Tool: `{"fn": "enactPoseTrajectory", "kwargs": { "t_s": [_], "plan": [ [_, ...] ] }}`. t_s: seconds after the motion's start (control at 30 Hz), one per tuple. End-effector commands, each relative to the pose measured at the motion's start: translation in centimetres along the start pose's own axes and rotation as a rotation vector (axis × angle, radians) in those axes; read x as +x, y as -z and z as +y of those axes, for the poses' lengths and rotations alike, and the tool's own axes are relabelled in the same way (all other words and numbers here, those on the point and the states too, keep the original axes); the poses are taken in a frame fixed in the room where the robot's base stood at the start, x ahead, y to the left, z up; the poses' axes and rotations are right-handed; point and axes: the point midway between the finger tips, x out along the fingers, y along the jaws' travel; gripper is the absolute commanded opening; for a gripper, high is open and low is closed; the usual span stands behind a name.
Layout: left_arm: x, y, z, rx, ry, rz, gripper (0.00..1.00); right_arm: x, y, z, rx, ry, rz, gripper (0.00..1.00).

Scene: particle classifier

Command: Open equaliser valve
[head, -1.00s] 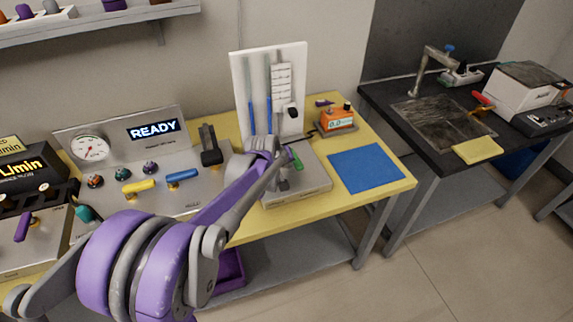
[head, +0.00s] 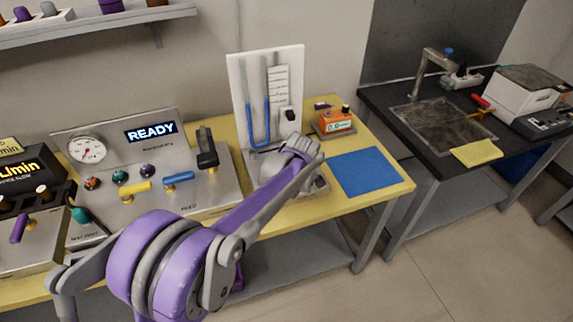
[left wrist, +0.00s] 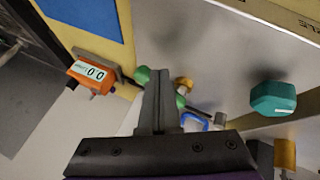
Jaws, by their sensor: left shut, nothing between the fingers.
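The manometer board (head: 298,62) stands upright at the back of the yellow bench, with a blue-filled U-tube and a white scale. Its grey base (head: 318,187) is mostly covered by my left arm, and the valve handle there is hidden in the head view. My left gripper (head: 303,172) points down over this base. In the left wrist view its fingers (left wrist: 160,75) are shut with nothing between them. Green parts (left wrist: 142,75) show on both sides of the fingers, close to them; I cannot tell whether they touch. A teal knob (left wrist: 273,98) is to the right.
An orange meter (head: 336,121) and a blue mat (head: 368,171) lie right of the manometer. Left of it is a panel reading READY (head: 151,131) with a gauge (head: 87,149), a yellow handle (head: 136,187) and a blue handle (head: 180,178). A black bench (head: 435,150) stands farther right.

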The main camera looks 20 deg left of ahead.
Motion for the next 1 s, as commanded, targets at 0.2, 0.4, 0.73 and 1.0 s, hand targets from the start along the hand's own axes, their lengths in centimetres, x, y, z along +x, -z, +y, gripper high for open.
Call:
{"fn": "enactPoseTrajectory", "kwargs": {
  "t_s": [0.2, 0.4, 0.73, 1.0],
  "plan": [
    [0.8, -0.7, 2.3, 0.017, -0.010, -0.009, 0.00, -0.2, 0.2, 0.0, 0.000, 0.000, 0.001, 0.50],
    [1.5, -0.4, 3.3, 0.017, -0.010, -0.009, 0.00, -0.4, 0.3, 0.0, 0.000, 0.000, 0.002, 0.50],
    [2.5, 0.3, 4.4, 0.017, -0.010, -0.009, 0.00, -0.7, 0.5, 0.0, 0.000, 0.000, 0.003, 0.50],
    [2.8, 0.6, 4.8, 0.017, -0.009, -0.009, 0.00, -0.8, 0.6, 0.0, 0.000, 0.000, 0.004, 0.50]
  ]
}}
